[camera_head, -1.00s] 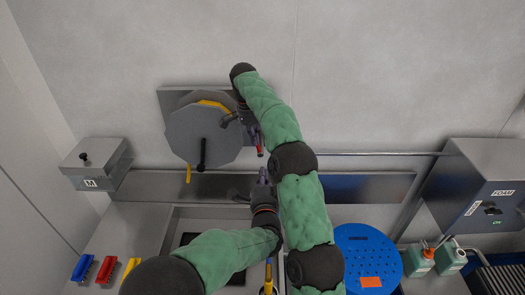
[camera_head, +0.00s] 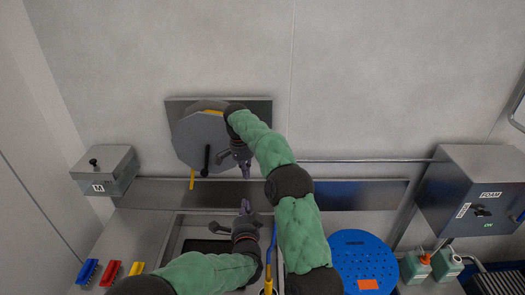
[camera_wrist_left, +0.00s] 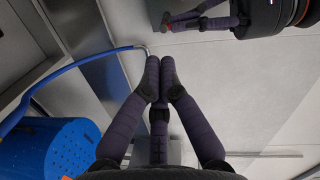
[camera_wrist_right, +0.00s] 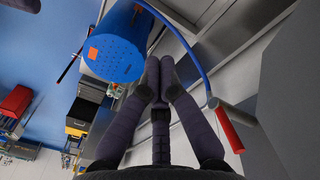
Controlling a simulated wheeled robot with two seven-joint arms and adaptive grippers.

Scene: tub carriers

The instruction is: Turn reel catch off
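The reel (camera_head: 196,138) is a grey many-sided disc on a wall plate, with a black crank handle (camera_head: 206,160) and a yellow strip at its rim. A red-handled lever (camera_wrist_right: 229,131) with a pale metal end shows at the right of the right wrist view; I cannot tell for sure that it is the reel catch. My right gripper (camera_head: 246,174) hangs just right of the reel, its fingers together with nothing visible between them. My left gripper (camera_head: 244,205) points up just below it, also closed and empty. The right arm hides the wall plate's right part.
A rail (camera_head: 360,193) runs along the wall below the reel, above a sink (camera_head: 178,232). A blue perforated drum (camera_head: 365,250) stands right of my right arm. A FOAM box (camera_head: 470,200) is at right, a small M box (camera_head: 105,168) at left. A blue hose (camera_wrist_right: 190,50) curves near the red lever.

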